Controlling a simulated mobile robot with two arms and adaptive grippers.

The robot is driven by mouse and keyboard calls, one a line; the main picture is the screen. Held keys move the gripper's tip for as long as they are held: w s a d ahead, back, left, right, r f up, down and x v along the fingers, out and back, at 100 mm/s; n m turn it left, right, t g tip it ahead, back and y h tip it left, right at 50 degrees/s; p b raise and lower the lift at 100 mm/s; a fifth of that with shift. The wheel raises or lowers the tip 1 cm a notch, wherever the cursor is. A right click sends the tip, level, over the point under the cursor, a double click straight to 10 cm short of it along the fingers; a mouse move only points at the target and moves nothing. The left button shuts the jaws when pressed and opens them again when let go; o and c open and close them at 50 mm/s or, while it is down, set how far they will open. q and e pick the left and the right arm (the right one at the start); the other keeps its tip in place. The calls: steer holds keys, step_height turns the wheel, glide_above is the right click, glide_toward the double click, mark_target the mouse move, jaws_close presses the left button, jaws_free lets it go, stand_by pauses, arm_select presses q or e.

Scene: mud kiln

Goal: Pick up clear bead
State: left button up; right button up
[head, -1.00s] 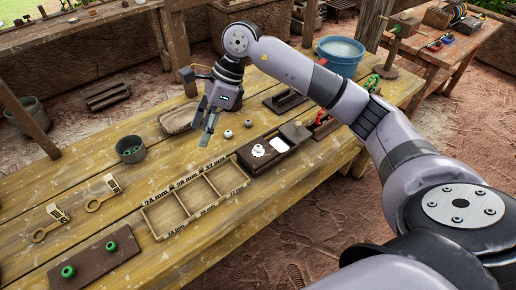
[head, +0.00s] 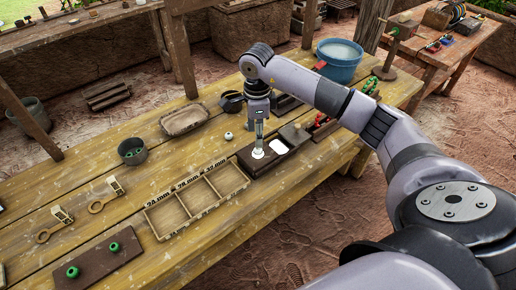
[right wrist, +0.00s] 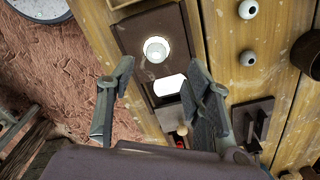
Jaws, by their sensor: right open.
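A pale, clear-looking bead (right wrist: 156,48) sits in a bright round spot on a dark wooden box (right wrist: 150,27). In the head view the bead (head: 257,154) shows at the box's left end, partly covered by my fingers. My right gripper (head: 260,138) points down just above it. In the right wrist view its fingers (right wrist: 158,75) are open and apart, with the bead beyond the gap between the tips. Nothing is held. Two pale beads with dark holes, one upper (right wrist: 247,9) and one lower (right wrist: 248,59), lie on the bare table. My left gripper is not in view.
A lit white panel (right wrist: 169,86) lies beside the bead on the box. A three-part wooden tray (head: 197,199) stands in front. A shallow dish (head: 185,118), a grey cup (head: 132,151) and a blue bucket (head: 340,62) stand around.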

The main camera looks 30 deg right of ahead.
steer(key=f, duration=0.1)
steer(key=f+p, duration=0.1)
steer(key=f, duration=0.1)
steer(key=f+p, duration=0.1)
steer(key=f, duration=0.1)
steer(key=shift+s+f, duration=0.2)
steer(key=shift+s, duration=0.1)
steer(key=shift+f, duration=0.3)
steer(key=shift+c, duration=0.3)
steer(key=c, duration=1)
steer(key=shift+r, duration=0.1)
steer(key=shift+w+r, duration=0.15)
steer(key=shift+r, duration=0.35)
steer(key=shift+r+b, duration=1.2)
steer(key=shift+r, duration=8.25)
